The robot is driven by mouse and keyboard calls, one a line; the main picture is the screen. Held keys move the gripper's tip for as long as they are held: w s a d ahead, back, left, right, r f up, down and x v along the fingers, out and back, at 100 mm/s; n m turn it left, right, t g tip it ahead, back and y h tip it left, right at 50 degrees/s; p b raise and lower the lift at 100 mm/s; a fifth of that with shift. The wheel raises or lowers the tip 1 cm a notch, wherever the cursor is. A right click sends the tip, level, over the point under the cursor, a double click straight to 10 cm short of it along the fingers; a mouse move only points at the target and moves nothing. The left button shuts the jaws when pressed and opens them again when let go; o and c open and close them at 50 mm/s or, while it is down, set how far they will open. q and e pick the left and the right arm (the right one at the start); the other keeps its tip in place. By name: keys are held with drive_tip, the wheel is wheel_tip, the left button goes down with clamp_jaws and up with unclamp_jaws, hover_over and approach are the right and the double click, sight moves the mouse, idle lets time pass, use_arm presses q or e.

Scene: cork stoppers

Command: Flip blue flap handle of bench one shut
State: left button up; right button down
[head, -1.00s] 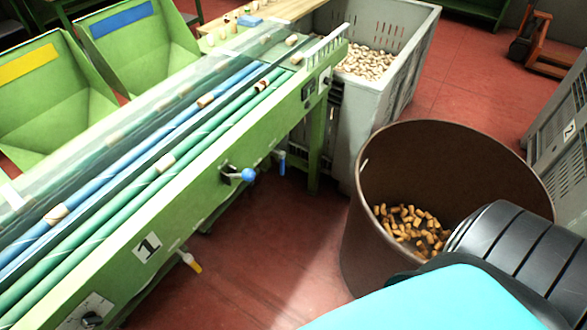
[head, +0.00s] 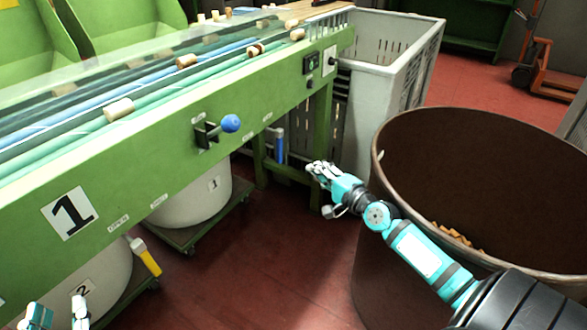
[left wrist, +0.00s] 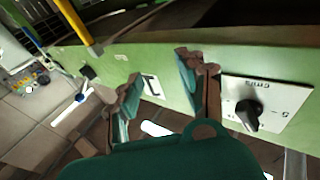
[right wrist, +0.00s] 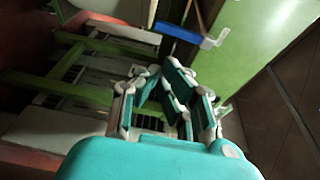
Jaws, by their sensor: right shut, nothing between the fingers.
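Bench one is the green bench (head: 150,190) marked 1, crossing the left of the head view. Its blue flap handle (head: 280,146) hangs upright below the front edge. It lies crosswise near the top of the right wrist view (right wrist: 185,33), beyond the fingers. My right gripper (head: 318,170) is shut and empty, right of and slightly lower than the handle in the head view; they look apart. My left gripper (head: 57,314) is open and empty at the lower left, near the bench front; its spread fingers show in the left wrist view (left wrist: 160,95).
A blue ball knob (head: 230,123) on a lever sticks out of the bench front. A yellow handle (head: 146,257) hangs lower left. White tubs (head: 195,200) stand under the bench. A brown barrel (head: 400,250) is beside my right arm, and a grey crate (head: 400,60) stands behind.

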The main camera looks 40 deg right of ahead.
use_arm(q)
drive_tip(key=shift+s+r, duration=0.15)
drive_tip(key=shift+r, duration=0.2)
use_arm(e)
drive_tip(key=shift+r, duration=0.3)
drive_tip(key=shift+w, duration=0.1)
use_arm(q)
wheel_tip(320, 180, up, 6)
drive_tip(key=s+t+h+b, duration=0.1)
drive_tip(key=s+t, duration=0.1)
drive_tip(key=t, duration=0.2)
drive_tip(key=shift+d, duration=0.15)
use_arm(e)
drive_tip(key=w, duration=1)
drive_tip(key=shift+a+f, duration=0.15)
drive_tip(key=shift+a, duration=0.15)
use_arm(q)
drive_tip(key=shift+f, duration=0.25)
